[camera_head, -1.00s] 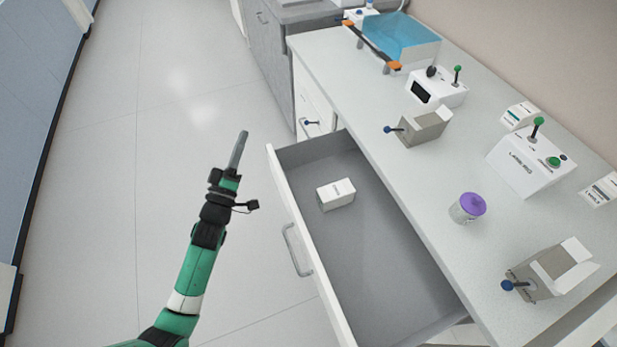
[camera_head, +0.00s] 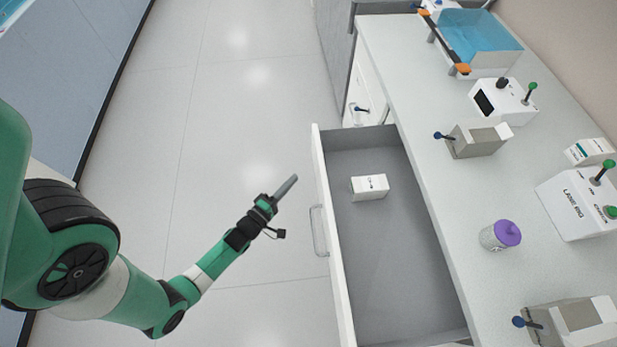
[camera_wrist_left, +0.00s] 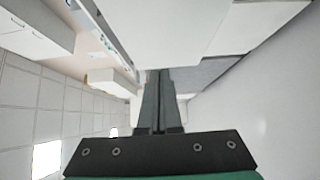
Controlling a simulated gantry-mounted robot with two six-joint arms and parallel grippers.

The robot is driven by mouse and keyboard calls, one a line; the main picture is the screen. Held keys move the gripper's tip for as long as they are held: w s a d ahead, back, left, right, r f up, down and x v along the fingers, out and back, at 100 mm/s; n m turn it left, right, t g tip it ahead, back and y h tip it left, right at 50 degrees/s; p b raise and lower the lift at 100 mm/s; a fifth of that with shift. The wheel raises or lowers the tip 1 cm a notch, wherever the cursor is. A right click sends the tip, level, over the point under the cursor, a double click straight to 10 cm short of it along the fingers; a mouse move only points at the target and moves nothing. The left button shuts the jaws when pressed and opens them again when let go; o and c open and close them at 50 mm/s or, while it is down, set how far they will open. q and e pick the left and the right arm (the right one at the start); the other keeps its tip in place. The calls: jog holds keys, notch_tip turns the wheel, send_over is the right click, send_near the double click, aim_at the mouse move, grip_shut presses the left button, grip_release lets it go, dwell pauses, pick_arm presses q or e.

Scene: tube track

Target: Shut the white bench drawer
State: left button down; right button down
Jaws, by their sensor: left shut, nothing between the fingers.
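The white bench drawer (camera_head: 333,255) is pulled well out from the bench in the head view, with a grey inside and a metal bar handle (camera_head: 318,230) on its front. A small white box (camera_head: 369,187) lies inside it. My left gripper (camera_head: 286,186) is shut and empty, just left of the drawer front, with a gap between them. In the left wrist view its closed fingers (camera_wrist_left: 159,100) point towards white and grey surfaces, too close to tell apart surely. My right gripper is in neither view.
On the bench top (camera_head: 440,185) stand a purple-lidded jar (camera_head: 500,235), a label machine (camera_head: 580,203), grey box devices with blue knobs (camera_head: 478,138) and a blue tank (camera_head: 480,38). A lower open drawer (camera_head: 362,105) shows further back. The floor left of the drawer is clear.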

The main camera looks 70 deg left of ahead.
pick_arm(q)
jog(key=shift+w+a+b, duration=0.1)
jog(key=shift+w+b, duration=0.35)
jog(key=shift+w, duration=2.5)
